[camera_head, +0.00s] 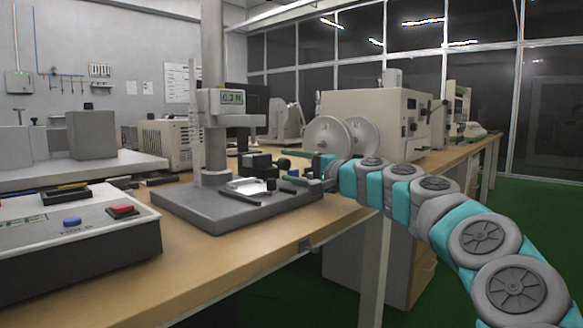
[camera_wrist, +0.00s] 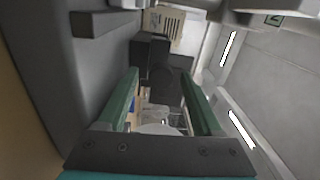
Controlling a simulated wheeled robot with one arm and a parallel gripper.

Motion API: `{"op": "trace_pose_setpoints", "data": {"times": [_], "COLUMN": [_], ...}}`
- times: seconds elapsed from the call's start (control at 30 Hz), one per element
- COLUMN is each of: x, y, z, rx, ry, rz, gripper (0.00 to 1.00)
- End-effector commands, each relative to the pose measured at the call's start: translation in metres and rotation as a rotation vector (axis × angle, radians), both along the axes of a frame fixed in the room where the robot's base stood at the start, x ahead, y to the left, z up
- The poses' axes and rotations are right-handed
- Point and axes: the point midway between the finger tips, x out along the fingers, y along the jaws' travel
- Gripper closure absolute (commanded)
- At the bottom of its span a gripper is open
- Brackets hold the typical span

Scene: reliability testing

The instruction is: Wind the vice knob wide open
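A small black vice (camera_head: 256,163) sits on the grey base plate of a test stand. Its round black knob (camera_head: 284,163) sticks out on the right side, towards my gripper. My gripper (camera_head: 296,167) reaches in from the right, with its green fingers close to the knob. In the wrist view my gripper (camera_wrist: 159,76) has its two green fingers wide apart. The dark knob (camera_wrist: 167,77) shows ahead between the fingertips, with the black vice body (camera_wrist: 157,48) behind it. I see no contact between fingers and knob. How far the vice jaws are apart cannot be told.
The test stand (camera_head: 215,205) has a tall column and a display reading near 0.3. A control box (camera_head: 75,235) with blue and red buttons stands at the front left. A machine with pale discs (camera_head: 327,137) stands behind my gripper. The wooden bench front (camera_head: 270,245) is clear.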

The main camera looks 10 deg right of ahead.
Motion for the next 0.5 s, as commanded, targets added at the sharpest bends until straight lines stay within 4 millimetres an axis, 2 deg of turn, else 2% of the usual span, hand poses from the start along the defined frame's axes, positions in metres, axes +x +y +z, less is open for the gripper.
{"op": "trace_pose_setpoints", "data": {"times": [0.27, 0.5], "x": [-0.001, -0.022], "y": [-0.001, -0.017], "z": [0.001, 0.002], "rx": [0.001, 0.003], "ry": [-0.001, -0.002], "rz": [-0.001, -0.002], "gripper": [0.31, 0.31]}}
